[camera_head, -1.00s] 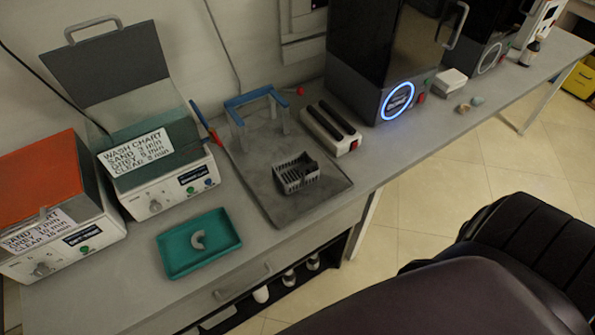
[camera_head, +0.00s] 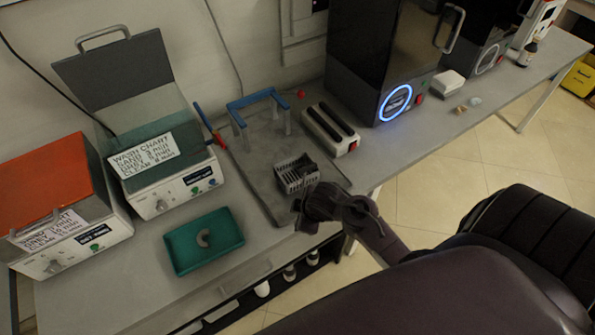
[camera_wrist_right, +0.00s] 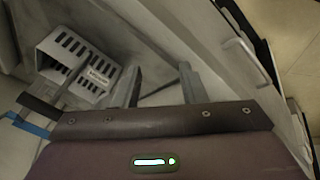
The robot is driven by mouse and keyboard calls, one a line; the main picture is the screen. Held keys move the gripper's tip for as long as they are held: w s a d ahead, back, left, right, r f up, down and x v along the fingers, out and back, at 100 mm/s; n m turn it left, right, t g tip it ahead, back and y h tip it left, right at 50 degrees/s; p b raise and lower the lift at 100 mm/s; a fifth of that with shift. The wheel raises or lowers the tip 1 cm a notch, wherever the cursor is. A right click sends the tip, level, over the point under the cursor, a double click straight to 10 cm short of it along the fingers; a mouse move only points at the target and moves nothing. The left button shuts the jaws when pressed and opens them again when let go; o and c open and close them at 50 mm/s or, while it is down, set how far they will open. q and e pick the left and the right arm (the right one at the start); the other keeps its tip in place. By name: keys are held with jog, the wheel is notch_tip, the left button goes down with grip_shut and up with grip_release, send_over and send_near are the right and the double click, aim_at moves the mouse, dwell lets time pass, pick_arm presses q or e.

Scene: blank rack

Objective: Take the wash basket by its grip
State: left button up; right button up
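The wash basket (camera_head: 297,176) is a small grey slotted box on the dark grey tray (camera_head: 268,205), near the tray's right side. Its grip is hard to make out in the head view. In the right wrist view the basket (camera_wrist_right: 88,70) is at the upper left, with a small label on its side. My right gripper (camera_head: 299,214) is just in front of the basket, apart from it. My left gripper is out of view.
A blue-topped frame (camera_head: 257,98) stands at the tray's back. A white block with dark slots (camera_head: 331,130) is behind the basket to the right. A teal tray (camera_head: 183,252) with a grey curved piece lies left. Two washers stand at the left; a dark machine (camera_head: 362,80) stands behind.

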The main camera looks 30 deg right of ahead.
aim_at(308, 168)
jog(key=w+d+r+n, duration=0.2)
jog(key=r, duration=0.1)
jog(key=w+d+r+n+t, duration=0.1)
jog(key=w+d+r+n, duration=0.1)
jog(key=r+n, duration=0.1)
jog(key=w+d+r+n+t, duration=0.1)
jog(key=w+d+r+n, duration=0.1)
jog(key=r+n, duration=0.1)
jog(key=shift+d+r+h, duration=0.25)
jog(key=shift+d+h, duration=0.05)
jog(key=shift+d+x, duration=0.15)
jog(key=shift+x, duration=1.25)
jog(key=shift+d+x, duration=0.15)
jog(key=shift+x, duration=1.25)
jog(key=shift+s, duration=0.1)
grip_shut()
